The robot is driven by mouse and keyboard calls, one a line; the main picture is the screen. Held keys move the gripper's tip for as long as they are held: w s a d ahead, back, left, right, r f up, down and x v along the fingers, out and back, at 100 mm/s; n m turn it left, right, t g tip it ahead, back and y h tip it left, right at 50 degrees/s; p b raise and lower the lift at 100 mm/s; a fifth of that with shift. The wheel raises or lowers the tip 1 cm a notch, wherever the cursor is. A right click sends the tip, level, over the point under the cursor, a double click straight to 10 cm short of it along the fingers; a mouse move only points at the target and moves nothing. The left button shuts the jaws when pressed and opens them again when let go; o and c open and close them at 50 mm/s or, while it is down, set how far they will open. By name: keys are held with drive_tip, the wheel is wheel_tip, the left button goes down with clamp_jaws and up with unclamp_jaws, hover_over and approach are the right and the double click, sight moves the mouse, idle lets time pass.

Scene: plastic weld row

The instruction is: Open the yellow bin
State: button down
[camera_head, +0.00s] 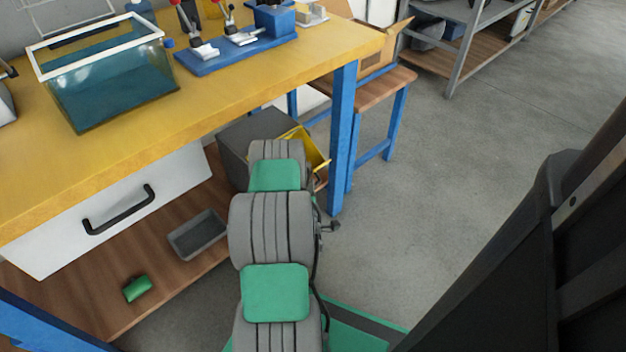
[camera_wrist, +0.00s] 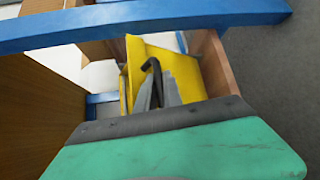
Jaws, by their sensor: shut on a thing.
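The yellow bin (camera_head: 313,152) is under the workbench's right end, partly hidden behind my arm in the head view. Its yellow panel stands beside a dark grey box (camera_head: 240,140). In the wrist view the yellow panel (camera_wrist: 182,68) fills the middle and carries a black bent handle (camera_wrist: 153,65). My gripper (camera_wrist: 157,92) is at this handle, its grey fingers shut on it in front of the panel. The head view mostly hides my gripper behind my arm. I cannot tell how far the panel stands open.
A blue bench leg (camera_head: 343,135) is close to the right of the bin. A white drawer (camera_head: 110,210) with a black handle hangs at left. The lower shelf holds a grey tray (camera_head: 197,235) and a green block (camera_head: 137,288). Open floor (camera_head: 440,180) lies to the right.

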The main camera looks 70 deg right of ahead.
drive_tip(key=shift+s+a+f, duration=0.15)
drive_tip(key=shift+s+f, duration=0.15)
drive_tip(key=shift+f, duration=0.15)
drive_tip(key=c, duration=1.8)
unclamp_jaws()
drive_tip(key=shift+a+r, duration=0.1)
drive_tip(key=v, duration=0.7)
drive_tip(key=shift+s+a, duration=0.1)
drive_tip(key=shift+a, duration=0.25)
